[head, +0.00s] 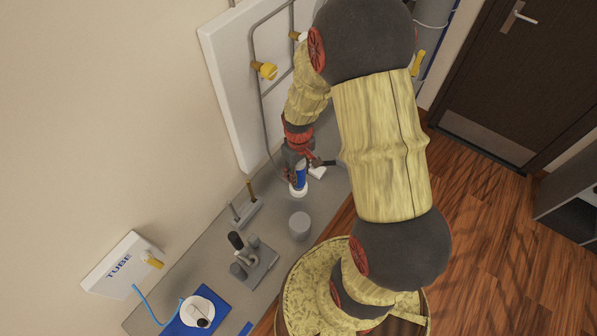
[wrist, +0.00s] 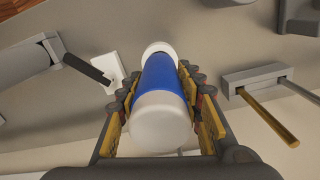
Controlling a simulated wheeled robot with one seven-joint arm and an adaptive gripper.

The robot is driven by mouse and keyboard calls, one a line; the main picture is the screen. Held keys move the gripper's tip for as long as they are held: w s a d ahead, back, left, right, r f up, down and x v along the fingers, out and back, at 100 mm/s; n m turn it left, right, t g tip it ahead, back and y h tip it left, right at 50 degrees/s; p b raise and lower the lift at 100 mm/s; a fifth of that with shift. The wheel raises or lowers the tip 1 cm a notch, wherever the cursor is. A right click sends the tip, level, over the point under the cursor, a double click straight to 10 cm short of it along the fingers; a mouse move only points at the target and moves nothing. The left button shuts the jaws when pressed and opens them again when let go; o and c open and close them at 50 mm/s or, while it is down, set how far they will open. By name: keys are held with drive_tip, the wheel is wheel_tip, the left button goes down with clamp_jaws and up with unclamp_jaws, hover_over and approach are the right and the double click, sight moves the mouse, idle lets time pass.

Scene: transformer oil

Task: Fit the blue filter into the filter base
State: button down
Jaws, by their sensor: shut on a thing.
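The blue filter (head: 301,174) is a blue cylinder with white ends. My gripper (head: 297,180) is shut on it and holds it above the grey bench. In the wrist view the filter (wrist: 164,82) lies lengthwise between the two fingers, its large white end nearest the camera and a white end beyond. I cannot tell for sure which thing is the filter base. A grey cylinder (head: 300,226) stands on the bench, apart from the filter and nearer the front. A small white block (head: 317,172) is just right of my gripper.
A small rack with rods (head: 245,212) stands left of my gripper; its yellow rod (wrist: 268,116) shows in the wrist view. A grey device with a black knob (head: 255,262), a blue mat (head: 185,325) and a wall box marked TUBE (head: 118,268) are farther left. Pipes run along the wall.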

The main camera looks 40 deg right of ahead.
drive_tip(key=shift+f+b, duration=0.7)
drive_tip(key=shift+f, duration=0.35)
drive_tip(key=c, duration=1.1)
unclamp_jaws()
wheel_tip(320, 180, up, 12)
drive_tip(key=shift+r, duration=0.1)
